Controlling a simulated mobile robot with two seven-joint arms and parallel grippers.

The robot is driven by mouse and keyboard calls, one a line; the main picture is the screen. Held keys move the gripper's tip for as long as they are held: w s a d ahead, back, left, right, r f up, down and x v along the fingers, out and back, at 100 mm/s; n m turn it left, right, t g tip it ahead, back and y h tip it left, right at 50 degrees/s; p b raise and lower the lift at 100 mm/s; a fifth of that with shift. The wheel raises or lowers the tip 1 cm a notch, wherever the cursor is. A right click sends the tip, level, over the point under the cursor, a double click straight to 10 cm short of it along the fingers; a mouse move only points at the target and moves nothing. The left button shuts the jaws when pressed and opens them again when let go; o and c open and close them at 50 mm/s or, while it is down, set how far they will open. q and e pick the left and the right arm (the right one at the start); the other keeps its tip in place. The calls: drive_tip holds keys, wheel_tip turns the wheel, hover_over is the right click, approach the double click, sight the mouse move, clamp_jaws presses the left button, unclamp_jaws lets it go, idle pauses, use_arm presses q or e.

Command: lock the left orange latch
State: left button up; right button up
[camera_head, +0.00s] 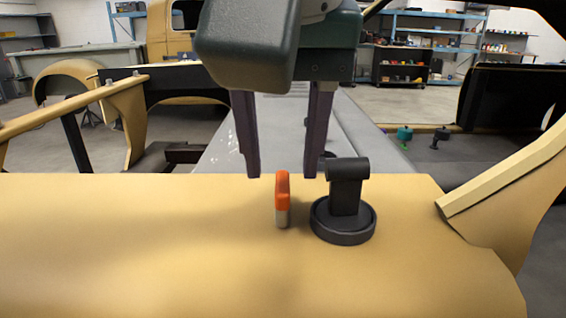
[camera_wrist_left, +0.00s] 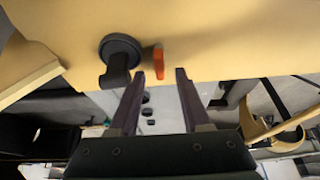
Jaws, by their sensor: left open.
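The orange latch (camera_head: 282,190) stands upright on the tan panel (camera_head: 130,240) in the head view, with a pale lower part. It also shows in the left wrist view (camera_wrist_left: 158,62) as a small orange piece on the panel. My left gripper (camera_head: 285,176) is open, its two dark fingers pointing down. In the head view the fingertips are to either side of the latch's top, seemingly beyond it. In the wrist view the latch lies ahead of the fingertips (camera_wrist_left: 160,73), with nothing between the fingers. My right gripper is not in view.
A dark round-based knob (camera_head: 344,210) stands on the panel just right of the latch, close to the right finger. A tan angled frame piece (camera_head: 510,175) rises at the right. The panel left of the latch is clear. Shelves (camera_head: 430,40) stand far back.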

use_arm(q)
drive_tip(key=shift+x, duration=1.25)
clamp_jaws()
